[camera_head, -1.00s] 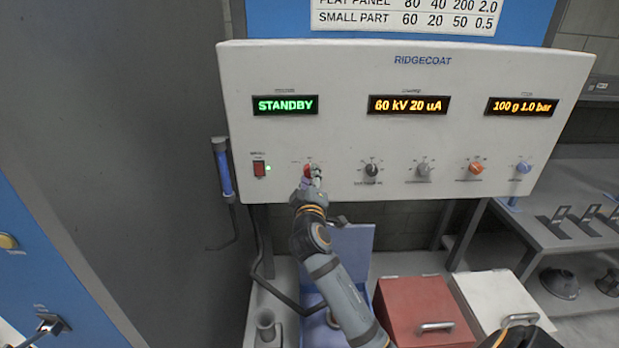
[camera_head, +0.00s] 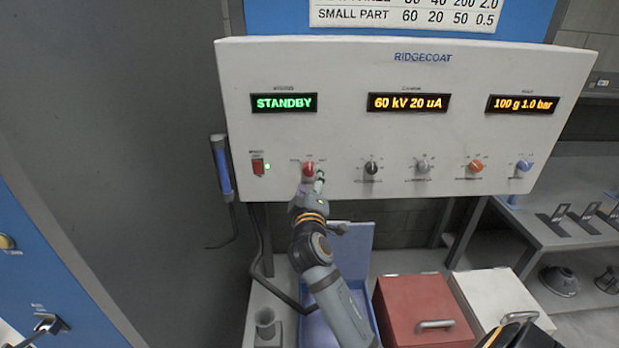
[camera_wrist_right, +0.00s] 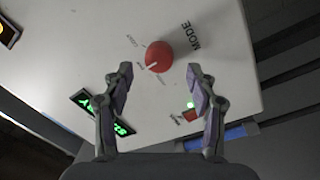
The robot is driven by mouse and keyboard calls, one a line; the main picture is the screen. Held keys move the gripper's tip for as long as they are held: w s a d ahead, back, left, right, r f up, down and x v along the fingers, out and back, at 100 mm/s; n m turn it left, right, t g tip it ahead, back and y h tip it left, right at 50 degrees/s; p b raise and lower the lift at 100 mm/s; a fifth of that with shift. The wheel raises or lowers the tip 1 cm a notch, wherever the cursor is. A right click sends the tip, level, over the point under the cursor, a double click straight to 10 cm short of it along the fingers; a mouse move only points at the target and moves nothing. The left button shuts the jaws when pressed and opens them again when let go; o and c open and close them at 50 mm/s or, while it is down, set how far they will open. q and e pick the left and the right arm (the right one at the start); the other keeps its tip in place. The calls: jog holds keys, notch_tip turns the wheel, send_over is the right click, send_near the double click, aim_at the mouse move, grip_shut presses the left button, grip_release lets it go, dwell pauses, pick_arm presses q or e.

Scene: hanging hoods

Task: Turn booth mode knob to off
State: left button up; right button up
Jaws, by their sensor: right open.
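The red mode knob (camera_head: 309,169) is on the lower left of the white RIDGECOAT panel (camera_head: 420,130), below the green STANDBY display (camera_head: 284,103). In the right wrist view the round red knob (camera_wrist_right: 159,57) has a white pointer line and the word MODE beside it. My right gripper (camera_head: 313,183) is just below and in front of the knob. In the right wrist view its two fingers (camera_wrist_right: 162,80) are apart and empty, with the knob beyond their tips. My left gripper is not in view.
A red rocker switch (camera_head: 258,167) with a green light is left of the knob. Black, grey, orange and blue knobs run to the right. A blue-handled tool (camera_head: 222,168) hangs at the panel's left edge. Red (camera_head: 425,310) and white boxes are below.

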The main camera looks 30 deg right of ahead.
jog(key=v, duration=0.4)
jog(key=shift+s+a, duration=0.2)
jog(key=shift+s, duration=0.1)
